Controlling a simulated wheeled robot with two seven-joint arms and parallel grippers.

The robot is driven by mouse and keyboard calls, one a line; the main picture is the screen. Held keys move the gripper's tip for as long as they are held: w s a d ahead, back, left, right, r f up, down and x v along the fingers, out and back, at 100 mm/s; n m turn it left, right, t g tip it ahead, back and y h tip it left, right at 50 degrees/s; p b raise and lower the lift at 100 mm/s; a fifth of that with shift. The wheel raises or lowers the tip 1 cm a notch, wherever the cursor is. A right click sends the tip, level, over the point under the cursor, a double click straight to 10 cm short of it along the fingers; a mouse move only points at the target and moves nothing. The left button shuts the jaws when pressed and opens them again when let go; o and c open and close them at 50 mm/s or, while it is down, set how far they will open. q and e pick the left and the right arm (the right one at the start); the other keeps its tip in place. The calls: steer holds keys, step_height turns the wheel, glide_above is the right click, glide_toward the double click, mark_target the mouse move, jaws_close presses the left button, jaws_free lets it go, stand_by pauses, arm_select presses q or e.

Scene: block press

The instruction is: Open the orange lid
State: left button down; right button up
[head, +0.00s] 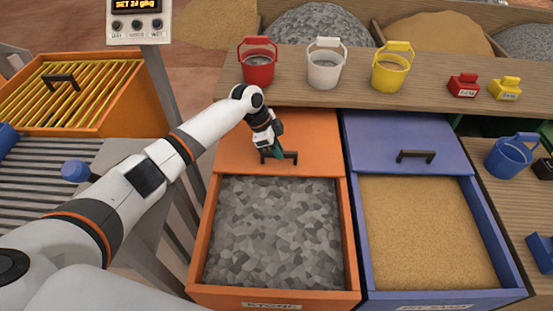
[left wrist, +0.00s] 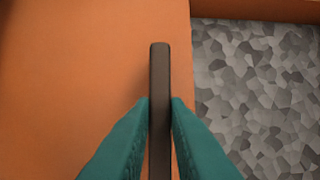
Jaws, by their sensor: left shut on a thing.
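The orange lid (head: 308,130) lies at the back of the orange bin (head: 199,250), behind the bin's opening. Grey stone (head: 275,235) shows in front of the lid. A dark bar handle (head: 287,157) stands on the lid near its front edge. My left gripper (head: 277,156) is at the left part of this handle. In the left wrist view, the teal fingers (left wrist: 160,120) are shut on the handle (left wrist: 160,65), one on each side. The orange lid (left wrist: 80,70) fills the left of that view, and grey stone (left wrist: 255,90) shows at the right. My right gripper is not in view.
A blue bin (head: 508,270) of sand with a blue lid (head: 405,135) stands on the right. A wooden shelf (head: 300,88) behind holds red (head: 258,70), white (head: 324,72) and yellow (head: 390,75) buckets. An orange box with yellow bars (head: 75,95) is at the left.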

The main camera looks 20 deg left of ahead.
arm_select(q)
steer(key=shift+w+a, duration=0.1)
steer(key=shift+w, duration=0.15)
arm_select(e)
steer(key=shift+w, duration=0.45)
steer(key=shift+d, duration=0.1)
arm_select(q)
steer(key=c, duration=1.4)
jaws_free()
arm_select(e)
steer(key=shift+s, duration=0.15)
arm_select(q)
steer(key=shift+r, duration=0.1)
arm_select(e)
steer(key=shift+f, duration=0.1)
arm_select(q)
steer(key=b+v, duration=0.1)
steer(key=v, duration=1.1)
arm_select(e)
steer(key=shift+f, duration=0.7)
arm_select(q)
steer(key=shift+s, duration=0.1)
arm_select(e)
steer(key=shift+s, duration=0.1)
